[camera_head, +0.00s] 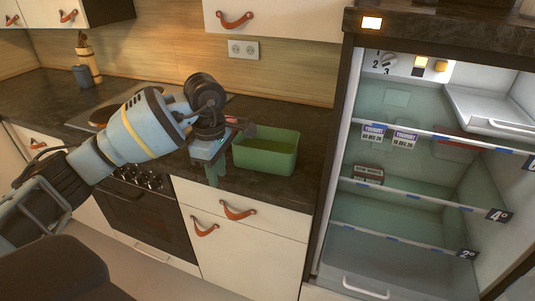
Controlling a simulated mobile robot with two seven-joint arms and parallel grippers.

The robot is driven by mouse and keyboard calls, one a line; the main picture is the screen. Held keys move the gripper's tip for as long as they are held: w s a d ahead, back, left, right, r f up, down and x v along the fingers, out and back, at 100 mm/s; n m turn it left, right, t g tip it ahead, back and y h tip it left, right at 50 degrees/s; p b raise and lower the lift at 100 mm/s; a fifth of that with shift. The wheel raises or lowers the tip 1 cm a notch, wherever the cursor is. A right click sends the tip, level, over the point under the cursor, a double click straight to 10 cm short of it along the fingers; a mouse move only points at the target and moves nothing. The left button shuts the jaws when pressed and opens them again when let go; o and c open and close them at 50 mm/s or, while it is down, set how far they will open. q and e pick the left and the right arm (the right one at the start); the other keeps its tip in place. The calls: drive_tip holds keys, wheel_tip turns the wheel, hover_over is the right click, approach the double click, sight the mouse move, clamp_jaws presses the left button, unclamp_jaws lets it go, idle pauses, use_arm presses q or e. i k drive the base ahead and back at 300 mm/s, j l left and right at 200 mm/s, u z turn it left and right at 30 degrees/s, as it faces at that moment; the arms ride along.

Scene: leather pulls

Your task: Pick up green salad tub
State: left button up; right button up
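The green salad tub (268,152) is an open rectangular green box. It stands upright on the dark countertop, close to the front edge and left of the open fridge. My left gripper (231,152) is at the tub's left end. Its two fingers look spread apart, one low in front of the counter edge and one by the tub's back left corner. I cannot tell whether a finger touches the tub. My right gripper is not in view.
The open fridge (343,150) on the right has shelves with yoghurt cartons (390,134) and a small dark-red box (369,174). A hob (100,118) lies behind my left arm. Drawers with leather pulls (238,209) are below the counter.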

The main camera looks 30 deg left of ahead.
sight(267, 149)
drive_tip(key=i, duration=1)
